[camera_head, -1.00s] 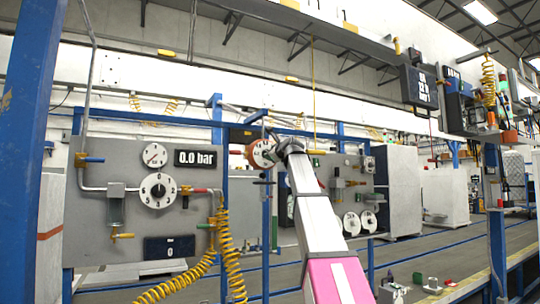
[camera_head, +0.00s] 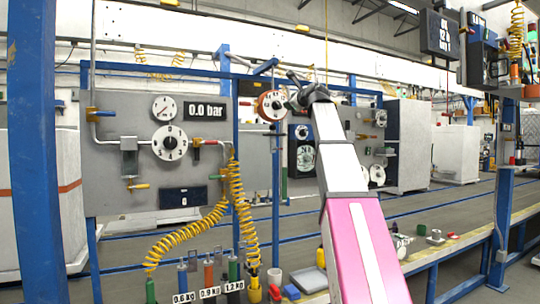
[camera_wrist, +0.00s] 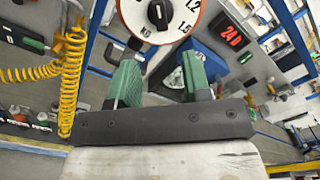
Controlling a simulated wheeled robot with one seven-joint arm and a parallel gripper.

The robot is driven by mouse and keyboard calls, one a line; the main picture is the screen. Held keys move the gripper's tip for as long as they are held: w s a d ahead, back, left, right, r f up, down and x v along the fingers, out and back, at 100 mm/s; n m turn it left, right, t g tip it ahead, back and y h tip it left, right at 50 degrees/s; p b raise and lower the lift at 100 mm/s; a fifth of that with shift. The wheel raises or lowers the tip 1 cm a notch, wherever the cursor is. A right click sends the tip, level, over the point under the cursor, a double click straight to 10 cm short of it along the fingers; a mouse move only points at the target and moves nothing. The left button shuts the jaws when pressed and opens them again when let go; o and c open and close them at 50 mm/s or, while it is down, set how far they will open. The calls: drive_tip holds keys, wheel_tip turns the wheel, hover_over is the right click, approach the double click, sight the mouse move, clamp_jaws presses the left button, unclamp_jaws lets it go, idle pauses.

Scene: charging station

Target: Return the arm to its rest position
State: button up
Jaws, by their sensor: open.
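My arm rises from the bottom right of the head view, with a pink link, then white links, then a dark wrist. My gripper (camera_wrist: 160,74) shows in the wrist view as two green fingers spread apart, with nothing between them. A round white dial with an orange rim (camera_wrist: 163,14) is just beyond the fingertips in that view. I cannot tell how far it is from them. The same dial shows in the head view (camera_head: 271,106), just left of my dark wrist. In the head view the fingers are too small to make out.
Yellow coiled hoses (camera_head: 239,200) hang in front. Labelled weights (camera_head: 209,277) stand below. Blue posts (camera_head: 34,150) frame the station. Tall grey cabinets (camera_head: 408,145) stand behind at right.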

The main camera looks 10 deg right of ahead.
wheel_tip(320, 180, down, 51)
drive_tip(key=a+n+g+h, duration=0.2)
drive_tip(key=n+g+h, duration=0.1)
drive_tip(key=n+g, duration=0.6)
drive_tip(key=s+f+n+g, duration=0.1)
drive_tip(key=s+f+n, duration=0.15)
drive_tip(key=f, duration=0.45)
drive_tip(key=s+a+f+n+g, duration=0.1)
drive_tip(key=s+f+n, duration=0.1)
drive_tip(key=s+f, duration=0.35)
drive_tip(key=s+f+n+g, duration=0.1)
drive_tip(key=s+f+n, duration=0.15)
drive_tip(key=f, duration=0.65)
drive_tip(key=s+f+n+g+h, duration=0.2)
drive_tip(key=s+f+n+g, duration=0.3)
drive_tip(key=s+f, duration=1.1)
drive_tip(key=shift+s+a+f+n+h, duration=0.15)
drive_tip(key=shift+s+f+n+h, duration=0.3)
drive_tip(key=shift+n, duration=0.75)
